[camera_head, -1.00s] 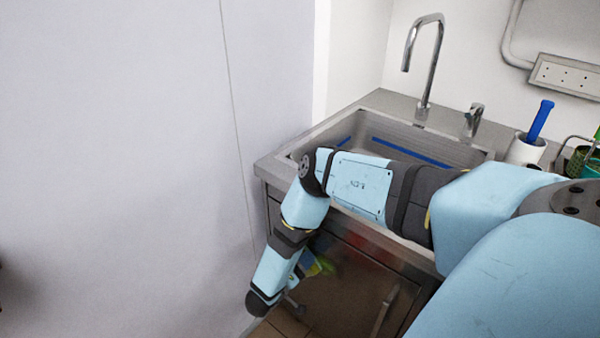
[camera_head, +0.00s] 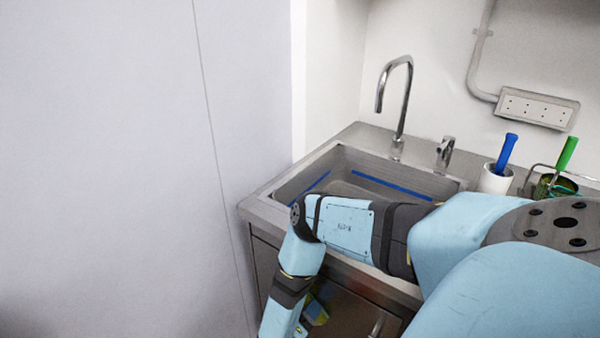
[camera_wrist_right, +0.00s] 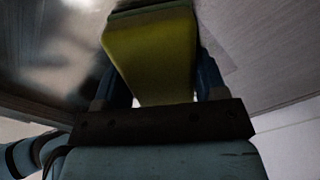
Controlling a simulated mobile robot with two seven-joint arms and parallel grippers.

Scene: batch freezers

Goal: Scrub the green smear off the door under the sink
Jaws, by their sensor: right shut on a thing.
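The door (camera_head: 345,312) under the sink is a dark, shiny panel with a bar handle, low in the head view. My right arm reaches down across its left part. My right gripper (camera_wrist_right: 152,75) is shut on a yellow sponge (camera_wrist_right: 150,50) with a darker layer at its far end. The sponge's far end is at or close to a surface in the right wrist view; contact is unclear. A small yellow-green patch (camera_head: 315,312) shows beside my right arm in front of the door; I cannot separate sponge from smear there. My left gripper is out of view.
The steel sink (camera_head: 290,190) with its tap (camera_head: 402,100) is above the door. A white holder (camera_head: 496,180) with a blue-handled tool and a green-handled tool (camera_head: 567,152) stand at its right. A plain pale wall panel (camera_head: 110,150) closes the left side.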

